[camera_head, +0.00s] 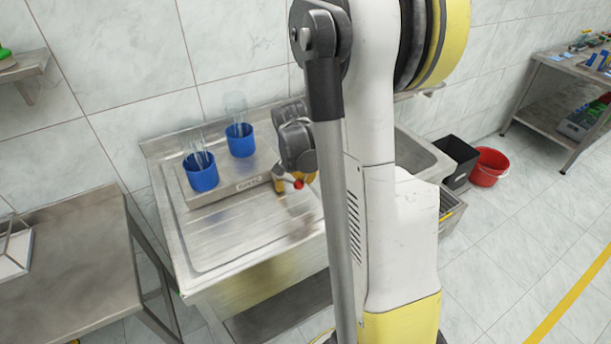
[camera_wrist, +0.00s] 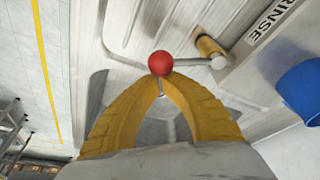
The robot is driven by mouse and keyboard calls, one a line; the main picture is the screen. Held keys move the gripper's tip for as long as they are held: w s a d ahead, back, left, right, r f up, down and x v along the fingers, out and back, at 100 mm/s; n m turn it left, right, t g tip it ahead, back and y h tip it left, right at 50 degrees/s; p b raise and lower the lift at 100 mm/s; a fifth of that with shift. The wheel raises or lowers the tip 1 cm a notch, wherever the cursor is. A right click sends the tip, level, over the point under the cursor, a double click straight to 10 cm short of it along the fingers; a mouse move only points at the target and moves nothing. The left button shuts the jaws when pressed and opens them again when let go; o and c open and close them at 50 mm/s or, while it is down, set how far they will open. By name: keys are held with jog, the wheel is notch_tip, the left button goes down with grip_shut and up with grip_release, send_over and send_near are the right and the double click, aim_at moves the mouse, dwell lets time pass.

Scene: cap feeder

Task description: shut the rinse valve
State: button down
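The rinse valve shows in the wrist view as a short brass body (camera_wrist: 208,47) on the side of a metal block labelled RINSE. A thin grey lever (camera_wrist: 193,61) runs left from its pivot to a red ball knob (camera_wrist: 160,63). In the head view the red knob (camera_head: 298,184) and the brass body (camera_head: 279,185) sit at the block's right end. My gripper (camera_wrist: 160,76) has its yellow fingers brought together, with the tips at the knob. The knob shows whole, and whether the tips touch it is unclear. In the head view my arm hides much of the gripper.
The labelled block (camera_head: 228,184) carries two blue cups (camera_head: 201,178) (camera_head: 240,146) with clear tubes. The sink's ribbed drainboard (camera_head: 250,235) is bare in front. A red bucket (camera_head: 489,167) and black bin stand at right.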

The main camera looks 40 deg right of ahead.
aim_at(296, 185)
jog(key=a+m, duration=0.2)
jog(key=m, duration=0.1)
jog(key=shift+s+a+g, duration=0.1)
jog(key=shift+s+g, duration=0.2)
jog(key=shift+g, duration=0.1)
jog(key=a+m+g, duration=0.1)
jog(key=a+m, duration=0.1)
jog(key=shift+s+m+b, duration=0.1)
jog(key=shift+m+b, duration=0.3)
jog(key=a+m, duration=0.1)
jog(key=m, duration=0.1)
jog(key=a+m+g, duration=0.1)
jog(key=a+m, duration=0.1)
jog(key=shift+w+m, duration=0.3)
jog(key=shift+w, duration=0.1)
jog(key=shift+w+a, duration=0.35)
jog(key=shift+a, duration=0.4)
jog(key=shift+w+a, duration=0.55)
jog(key=shift+b, duration=0.3)
